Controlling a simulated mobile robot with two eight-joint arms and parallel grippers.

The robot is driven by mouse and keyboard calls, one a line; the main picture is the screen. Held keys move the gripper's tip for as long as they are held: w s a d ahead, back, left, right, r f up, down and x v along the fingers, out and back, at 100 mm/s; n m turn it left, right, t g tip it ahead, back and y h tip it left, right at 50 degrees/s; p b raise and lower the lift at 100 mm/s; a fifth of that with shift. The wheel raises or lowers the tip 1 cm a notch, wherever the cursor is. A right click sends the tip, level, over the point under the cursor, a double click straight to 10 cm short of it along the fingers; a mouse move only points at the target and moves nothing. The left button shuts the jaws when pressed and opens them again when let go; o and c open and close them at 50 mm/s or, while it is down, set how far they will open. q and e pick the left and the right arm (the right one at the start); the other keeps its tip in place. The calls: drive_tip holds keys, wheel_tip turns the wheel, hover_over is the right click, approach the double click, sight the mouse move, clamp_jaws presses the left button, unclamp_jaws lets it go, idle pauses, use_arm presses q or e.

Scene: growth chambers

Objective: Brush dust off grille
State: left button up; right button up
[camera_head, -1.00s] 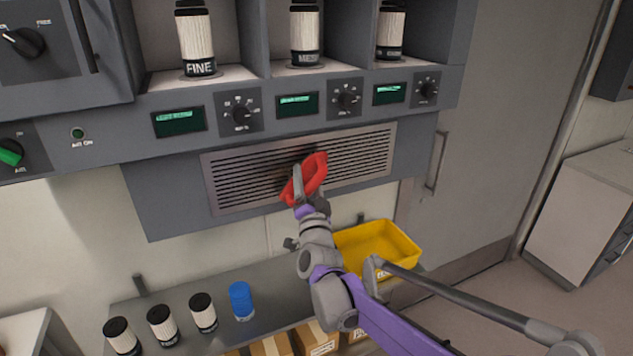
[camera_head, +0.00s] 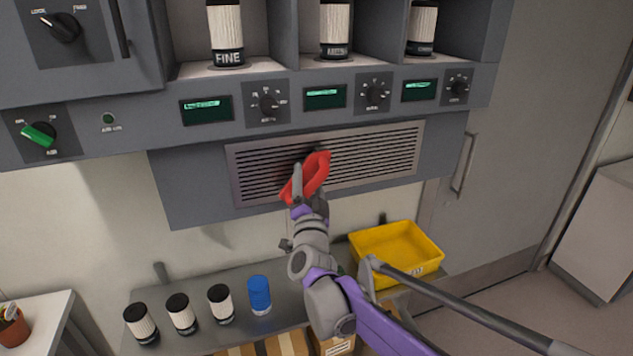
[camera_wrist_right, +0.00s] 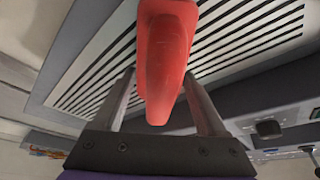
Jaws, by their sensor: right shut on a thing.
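The grille (camera_head: 370,160) is a grey slatted panel on the front of the chamber unit, below the dials and displays. A dark smudge shows on its slats around the red tool. My right gripper (camera_head: 298,183) is shut on a red brush (camera_head: 317,172), held up against the left-middle part of the grille. The right wrist view shows the red brush (camera_wrist_right: 166,60) between the two fingers, with the grille slats (camera_wrist_right: 105,75) behind it. The brush's bristles are hidden, and I cannot tell whether they touch the slats. My left gripper is not in view.
A yellow bin (camera_head: 397,246) stands on the shelf (camera_head: 190,277) below the grille. Several black-capped jars (camera_head: 181,314) and a blue jar (camera_head: 260,294) stand left of it. Filter cartridges (camera_head: 226,32) sit in bays above. A door handle (camera_head: 465,165) is to the right.

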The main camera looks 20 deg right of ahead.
sight(316, 171)
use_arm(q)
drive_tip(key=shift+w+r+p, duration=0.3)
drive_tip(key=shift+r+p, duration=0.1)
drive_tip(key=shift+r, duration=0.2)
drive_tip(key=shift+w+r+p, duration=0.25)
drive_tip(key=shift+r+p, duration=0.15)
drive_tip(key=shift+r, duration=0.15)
use_arm(e)
drive_tip(key=shift+d+r, duration=1)
drive_tip(key=shift+r, duration=0.15)
